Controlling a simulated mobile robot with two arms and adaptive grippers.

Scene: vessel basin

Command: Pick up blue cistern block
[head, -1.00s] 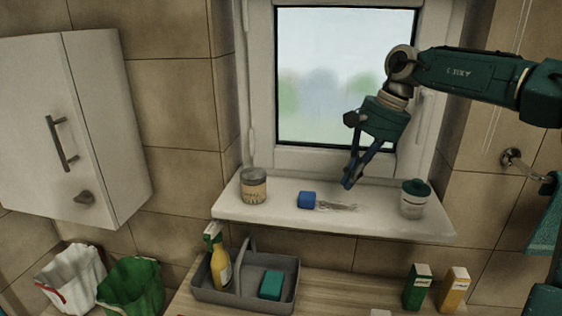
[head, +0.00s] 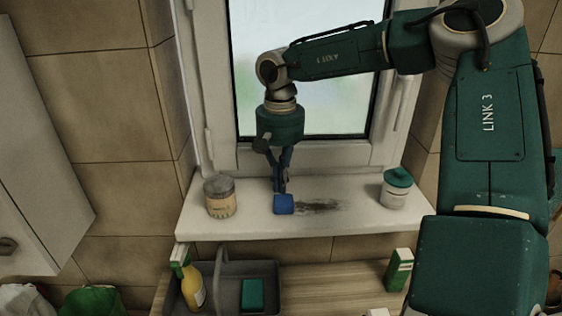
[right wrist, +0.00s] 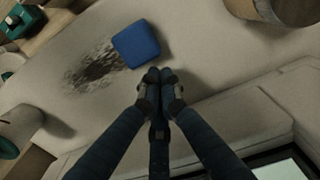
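The blue cistern block (head: 284,204) sits on the white window sill (head: 340,222), just left of a dark smudge. My right gripper (head: 282,187) points down right behind the block, by the window. In the right wrist view the block (right wrist: 136,44) lies just beyond the fingertips (right wrist: 158,76), which are together with nothing between them. A small gap seems to separate them from the block, but contact is hard to judge. My left gripper is not in view.
A labelled jar (head: 220,198) stands left on the sill and a teal-lidded jar (head: 396,190) stands right. The window is close behind my gripper. Below are a grey caddy (head: 234,270) with a yellow bottle (head: 194,286) and a green carton (head: 398,272).

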